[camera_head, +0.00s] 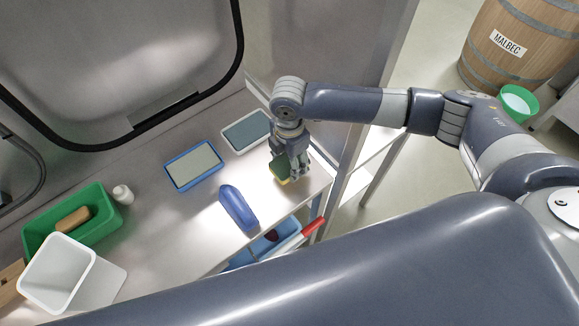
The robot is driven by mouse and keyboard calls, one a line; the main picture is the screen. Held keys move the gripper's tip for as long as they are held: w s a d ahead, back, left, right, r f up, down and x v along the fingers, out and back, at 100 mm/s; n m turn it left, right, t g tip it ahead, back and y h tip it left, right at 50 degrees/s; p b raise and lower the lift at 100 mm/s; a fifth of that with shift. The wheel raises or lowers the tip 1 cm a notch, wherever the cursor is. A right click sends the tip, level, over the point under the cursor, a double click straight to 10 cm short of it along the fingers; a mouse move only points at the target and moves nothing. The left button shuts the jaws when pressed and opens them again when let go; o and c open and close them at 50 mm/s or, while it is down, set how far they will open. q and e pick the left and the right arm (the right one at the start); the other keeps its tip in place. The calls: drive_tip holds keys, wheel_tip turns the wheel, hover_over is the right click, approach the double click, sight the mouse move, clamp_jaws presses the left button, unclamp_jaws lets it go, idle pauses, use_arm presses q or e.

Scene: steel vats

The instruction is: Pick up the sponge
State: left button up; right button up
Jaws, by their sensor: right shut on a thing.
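The sponge (281,179) is small, with a green and a yellow part showing. It is at the right end of the steel bench, under my right gripper (290,166). My right gripper points down and is shut on the sponge, hiding much of it. I cannot tell whether the sponge touches the bench top. My left gripper is not in view.
A blue-rimmed tray (168,172), a white-rimmed tray (228,144) and a blue object (237,207) are nearby. A green bin (109,235) holding a brown block, a white container (37,271) and a small white bottle (123,194) stand left. A barrel (500,65) stands far right.

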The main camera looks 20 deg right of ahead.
drive_tip(key=s+a+r+b, duration=0.1)
drive_tip(key=s+a+b, duration=0.2)
drive_tip(key=s, duration=1.2)
drive_tip(key=shift+s+a+r, duration=0.2)
drive_tip(key=shift+a+r, duration=0.1)
drive_tip(key=shift+a, duration=0.4)
